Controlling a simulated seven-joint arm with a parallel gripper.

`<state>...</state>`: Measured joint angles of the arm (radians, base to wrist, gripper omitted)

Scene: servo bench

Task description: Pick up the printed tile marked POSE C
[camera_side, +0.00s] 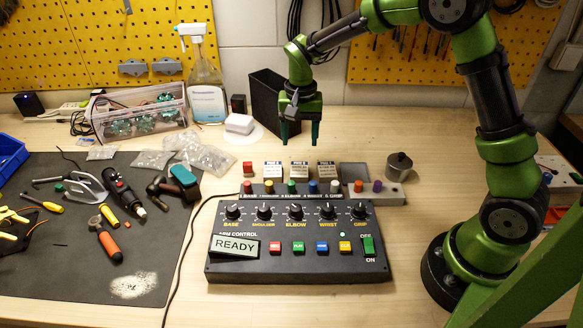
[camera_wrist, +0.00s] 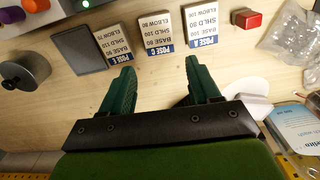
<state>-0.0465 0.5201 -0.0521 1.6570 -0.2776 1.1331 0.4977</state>
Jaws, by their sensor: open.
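The printed tile marked POSE C (camera_wrist: 155,36) is the middle of three white tiles with blue label bands in the wrist view. It lies flat on the bench. In the side view it is the middle white tile (camera_side: 299,170), its print too small to read. My gripper (camera_side: 299,142) is open and empty above the bench, behind the tile row in the side view. In the wrist view the green fingers (camera_wrist: 160,70) are spread apart, with POSE C beyond the gap between their tips. The fingers do not touch it.
The POSE A tile (camera_wrist: 200,26) and another tile, apparently POSE E (camera_wrist: 116,44), flank POSE C closely. A red block (camera_side: 247,168), a dark plate (camera_side: 354,174) and a metal pot (camera_side: 399,166) stand nearby. The control box (camera_side: 300,262) lies in front; a black bin (camera_side: 272,104) stands behind.

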